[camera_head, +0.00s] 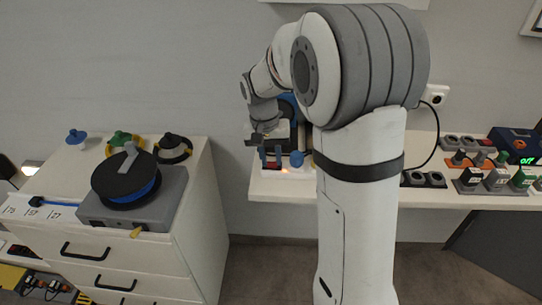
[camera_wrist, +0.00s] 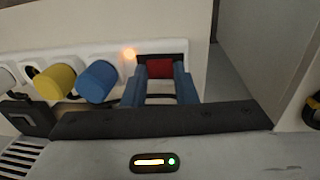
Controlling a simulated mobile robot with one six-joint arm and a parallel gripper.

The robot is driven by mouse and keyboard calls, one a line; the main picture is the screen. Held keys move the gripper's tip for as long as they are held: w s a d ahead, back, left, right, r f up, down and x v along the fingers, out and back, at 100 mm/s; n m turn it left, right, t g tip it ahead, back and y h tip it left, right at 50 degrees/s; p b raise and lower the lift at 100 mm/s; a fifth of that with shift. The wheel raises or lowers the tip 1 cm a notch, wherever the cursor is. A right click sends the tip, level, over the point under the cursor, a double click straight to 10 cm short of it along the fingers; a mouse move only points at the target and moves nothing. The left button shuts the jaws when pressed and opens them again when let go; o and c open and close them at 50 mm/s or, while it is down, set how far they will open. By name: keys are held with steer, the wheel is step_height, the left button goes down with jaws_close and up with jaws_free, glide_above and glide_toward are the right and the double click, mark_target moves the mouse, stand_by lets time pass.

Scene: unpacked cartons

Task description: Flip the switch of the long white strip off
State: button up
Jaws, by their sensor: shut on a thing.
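The long white strip (camera_wrist: 75,50) runs across the upper left of the wrist view, with its switch end toward the right. Its red switch (camera_wrist: 160,68) sits in a dark frame at that end, beside a glowing orange light (camera_wrist: 129,53). My gripper (camera_wrist: 160,75) has its two blue fingers on either side of the red switch, shut on it. In the head view, my gripper (camera_head: 270,158) points down at the white strip (camera_head: 283,173) on the shelf. My arm hides the rest of the strip there.
A blue plug (camera_wrist: 97,82) and a yellow plug (camera_wrist: 55,82) stand in the strip left of the switch. A cable reel (camera_head: 126,175) lies on a grey box on the cabinet at left. More socket strips (camera_head: 490,184) with plugs sit on the shelf at right.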

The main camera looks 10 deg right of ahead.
steer(key=shift+s+d+t+y, duration=0.1)
steer(key=shift+d+t+y, duration=0.1)
steer(key=shift+y, duration=0.55)
steer(key=shift+s+d+t+y, duration=0.1)
steer(key=shift+d+t+y, duration=0.1)
steer(key=shift+y, duration=0.55)
steer(key=o, duration=1)
steer(key=shift+w+a, duration=0.1)
